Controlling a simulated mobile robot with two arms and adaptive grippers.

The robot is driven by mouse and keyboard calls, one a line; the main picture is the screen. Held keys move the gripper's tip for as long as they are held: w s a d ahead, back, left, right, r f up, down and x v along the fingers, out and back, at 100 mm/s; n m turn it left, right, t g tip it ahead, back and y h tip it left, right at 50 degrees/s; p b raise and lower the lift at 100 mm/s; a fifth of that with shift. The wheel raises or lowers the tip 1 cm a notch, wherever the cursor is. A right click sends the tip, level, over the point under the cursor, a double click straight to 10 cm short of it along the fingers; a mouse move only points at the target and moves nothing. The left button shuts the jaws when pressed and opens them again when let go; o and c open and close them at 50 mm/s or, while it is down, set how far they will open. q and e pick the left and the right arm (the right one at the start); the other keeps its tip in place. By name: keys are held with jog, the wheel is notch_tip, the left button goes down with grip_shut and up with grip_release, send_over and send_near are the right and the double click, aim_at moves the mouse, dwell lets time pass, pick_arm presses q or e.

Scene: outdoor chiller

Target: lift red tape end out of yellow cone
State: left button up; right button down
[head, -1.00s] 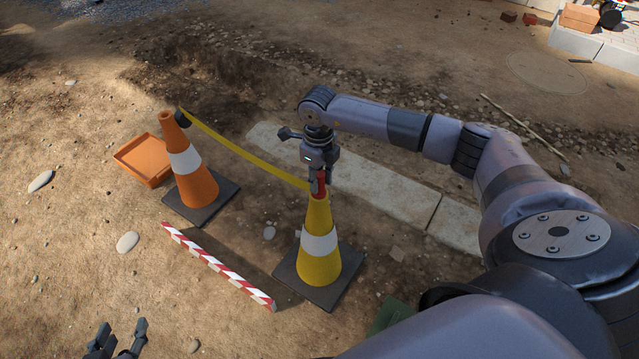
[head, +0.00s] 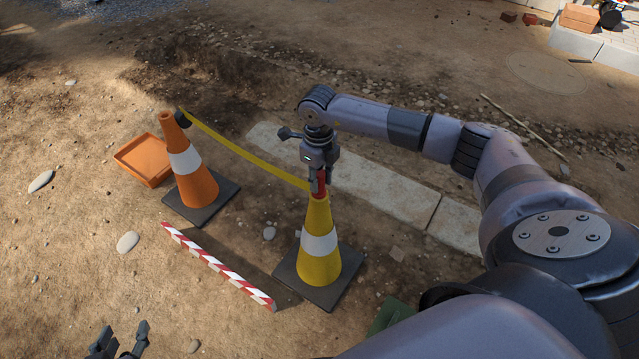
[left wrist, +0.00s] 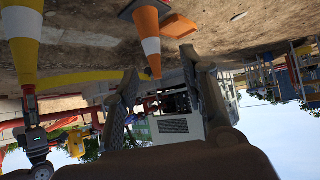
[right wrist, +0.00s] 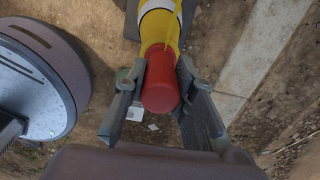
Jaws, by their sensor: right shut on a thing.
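The yellow cone (head: 320,270) with a white band stands upright on a dark square base. The red tape end (head: 320,186) sits at the cone's top, and the yellow tape (head: 245,153) runs from there to the orange cone (head: 196,187). My right gripper (head: 318,182) points down over the yellow cone and is shut on the red tape end. The right wrist view shows the red end (right wrist: 161,92) between the two fingers. I cannot tell whether its lower part is still inside the cone. My left gripper (head: 118,345) is low at the left, open and empty, its fingers apart in the left wrist view (left wrist: 160,90).
A red-and-white striped bar (head: 217,266) lies on the ground in front of the cones. An orange tray (head: 148,160) lies behind the orange cone. Pale slabs (head: 375,190) lie behind the yellow cone. Bare ground at the left is mostly free, with several stones.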

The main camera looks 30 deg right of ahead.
pick_arm(q)
jog(key=shift+s, duration=0.1)
jog(key=shift+s+a+f+g, duration=0.2)
jog(key=shift+s+f+g, duration=0.2)
jog(key=shift+s+f, duration=0.15)
pick_arm(e)
jog(key=shift+r, duration=0.15)
pick_arm(q)
jog(key=shift+s+a+f+g+y+p, duration=0.2)
jog(key=shift+s+f+g, duration=0.1)
jog(key=shift+s, duration=0.1)
jog(key=shift+s+a+f+g+y+p, duration=0.1)
jog(key=shift+s+a+f+g+p, duration=0.1)
jog(key=shift+s+g, duration=0.15)
pick_arm(e)
jog(key=shift+r, duration=0.3)
pick_arm(q)
jog(key=shift+s+f, duration=0.2)
jog(key=shift+s, duration=0.15)
jog(key=shift+s+a+f, duration=0.1)
jog(key=shift+s+a, duration=0.05)
jog(key=shift+s, duration=0.05)
pick_arm(e)
jog(key=shift+r, duration=0.1)
pick_arm(q)
jog(key=shift+g, duration=0.25)
